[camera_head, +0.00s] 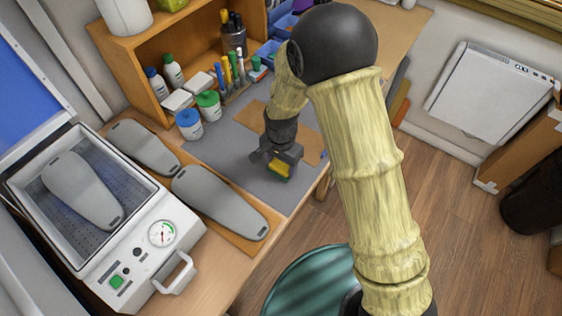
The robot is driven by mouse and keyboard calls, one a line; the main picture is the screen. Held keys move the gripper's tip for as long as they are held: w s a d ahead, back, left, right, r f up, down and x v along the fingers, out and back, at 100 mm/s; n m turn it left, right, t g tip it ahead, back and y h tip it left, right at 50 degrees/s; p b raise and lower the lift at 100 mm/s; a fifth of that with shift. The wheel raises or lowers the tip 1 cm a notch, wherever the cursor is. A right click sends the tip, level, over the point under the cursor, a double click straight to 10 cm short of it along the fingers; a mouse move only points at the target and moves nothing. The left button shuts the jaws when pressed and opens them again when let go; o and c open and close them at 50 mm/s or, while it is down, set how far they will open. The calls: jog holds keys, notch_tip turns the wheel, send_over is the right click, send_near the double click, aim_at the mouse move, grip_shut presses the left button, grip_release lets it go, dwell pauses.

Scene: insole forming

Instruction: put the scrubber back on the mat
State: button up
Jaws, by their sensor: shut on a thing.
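My gripper (276,161) points down over the right part of the grey mat (240,170) on the workbench. It is shut on the scrubber (280,172), a small block with yellow and dark green parts. The fingers hide part of the scrubber. It appears low over the mat or on it; I cannot tell whether it touches. A brown sheet (308,143) lies on the mat, partly behind my gripper and arm.
Two grey insole shapes (218,200) lie left of the mat, beside a forming machine (130,255) holding another. Blue-lidded (189,124) and green-lidded jars (209,105) and a row of markers (233,70) stand behind. The mat's front left is clear.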

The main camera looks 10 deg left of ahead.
aim_at(281, 164)
jog(key=shift+f, duration=0.2)
jog(key=o, duration=0.9)
jog(key=shift+o, duration=0.2)
jog(key=shift+r, duration=0.15)
notch_tip(281, 164, up, 12)
jog(key=b, duration=0.1)
